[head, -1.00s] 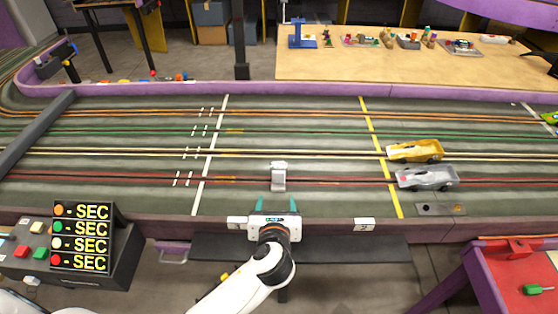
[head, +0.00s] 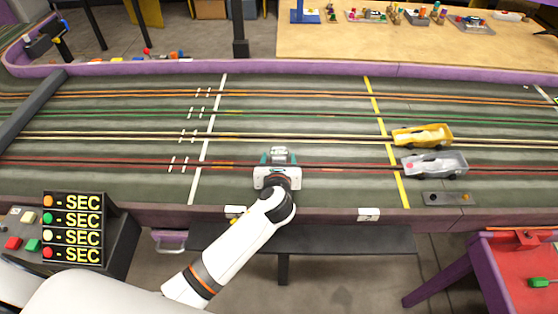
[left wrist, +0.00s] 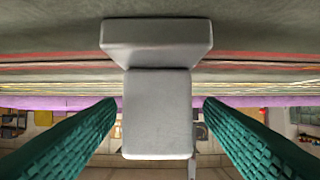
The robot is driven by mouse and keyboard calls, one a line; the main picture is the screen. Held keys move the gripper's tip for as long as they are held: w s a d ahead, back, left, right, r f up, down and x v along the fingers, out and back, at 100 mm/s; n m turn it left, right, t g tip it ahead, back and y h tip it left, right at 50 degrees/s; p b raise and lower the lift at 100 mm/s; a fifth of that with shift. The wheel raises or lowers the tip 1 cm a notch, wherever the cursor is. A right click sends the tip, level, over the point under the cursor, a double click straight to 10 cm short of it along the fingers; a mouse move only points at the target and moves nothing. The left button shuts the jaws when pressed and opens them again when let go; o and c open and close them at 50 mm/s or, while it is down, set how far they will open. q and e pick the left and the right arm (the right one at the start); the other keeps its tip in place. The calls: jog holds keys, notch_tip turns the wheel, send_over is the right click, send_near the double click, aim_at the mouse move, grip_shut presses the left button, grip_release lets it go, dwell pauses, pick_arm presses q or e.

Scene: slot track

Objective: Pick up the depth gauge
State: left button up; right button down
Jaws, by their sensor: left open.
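The depth gauge (head: 279,153) is a small light-grey block piece on the slot track, by the red lane. In the left wrist view the grey gauge (left wrist: 157,110) stands large in the middle, with a wider flat part at the top of the picture. My left gripper (head: 279,160) is open at the gauge, partly hiding it in the head view. Its two teal fingers (left wrist: 158,125) lie on either side of the gauge, with a visible gap on each side. My right gripper is out of view.
A yellow car (head: 422,135) and a silver car (head: 436,165) stand on the track to the right. A lap display (head: 73,229) is at the front left. The purple track edge (head: 320,214) runs below my left arm. Track around the gauge is clear.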

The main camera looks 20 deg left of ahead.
aim_at(279, 155)
pick_arm(q)
jog(key=x, duration=0.3)
jog(key=shift+w+f, duration=0.25)
jog(key=shift+f, duration=0.1)
jog(key=shift+r, duration=0.1)
jog(key=c, duration=1.2)
